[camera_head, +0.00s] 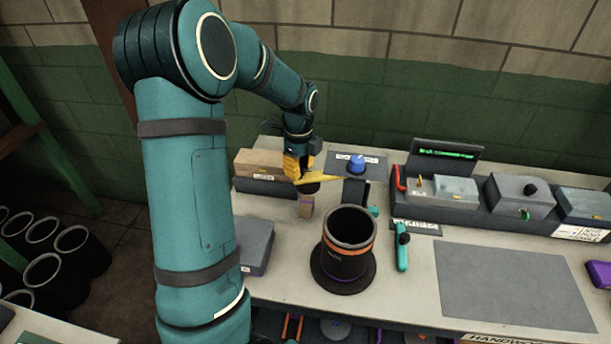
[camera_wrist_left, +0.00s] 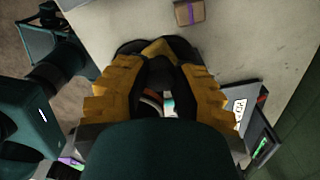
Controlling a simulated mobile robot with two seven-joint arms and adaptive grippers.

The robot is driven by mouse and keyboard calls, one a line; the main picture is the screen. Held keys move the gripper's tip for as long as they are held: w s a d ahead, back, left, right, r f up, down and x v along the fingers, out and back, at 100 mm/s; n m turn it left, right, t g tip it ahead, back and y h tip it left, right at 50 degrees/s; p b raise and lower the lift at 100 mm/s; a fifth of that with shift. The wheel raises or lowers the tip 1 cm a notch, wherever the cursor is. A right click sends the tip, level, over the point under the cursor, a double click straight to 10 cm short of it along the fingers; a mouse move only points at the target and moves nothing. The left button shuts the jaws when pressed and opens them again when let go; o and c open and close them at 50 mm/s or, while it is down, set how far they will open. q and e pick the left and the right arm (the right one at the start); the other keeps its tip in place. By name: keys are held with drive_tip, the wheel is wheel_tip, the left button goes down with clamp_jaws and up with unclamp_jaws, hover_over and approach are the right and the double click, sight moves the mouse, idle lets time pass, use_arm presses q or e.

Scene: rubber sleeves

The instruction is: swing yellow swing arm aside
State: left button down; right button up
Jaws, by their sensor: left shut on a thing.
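The yellow swing arm (camera_head: 331,176) shows in the head view as a pointed yellow piece behind the black sleeve (camera_head: 346,262). My left gripper (camera_head: 305,184) reaches down to it from the upper left and is shut on it. In the left wrist view, a bit of the yellow swing arm (camera_wrist_left: 158,48) shows between the dark fingertips of my left gripper (camera_wrist_left: 157,55). The arm's pivot is hard to make out. The sleeve has an orange band and stands upright on a round black base. My right gripper is not in view.
A small tan block with a purple band (camera_head: 306,206) stands below the gripper; it also shows in the wrist view (camera_wrist_left: 189,12). A cardboard box (camera_head: 258,163) is at left. A teal-handled tool (camera_head: 402,250) lies right of the sleeve. A grey mat (camera_head: 512,285) is bare.

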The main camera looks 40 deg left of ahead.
use_arm(q)
drive_tip(key=w+a+m+p, duration=0.3)
drive_tip(key=w+a+m, duration=0.1)
drive_tip(key=w+m, duration=0.2)
drive_tip(key=shift+w+a, duration=0.15)
drive_tip(key=shift+a, duration=0.25)
idle(0.3)
drive_tip(key=c, duration=0.7)
unclamp_jaws()
drive_tip(key=shift+w, duration=0.1)
wheel_tip(320, 180, up, 12)
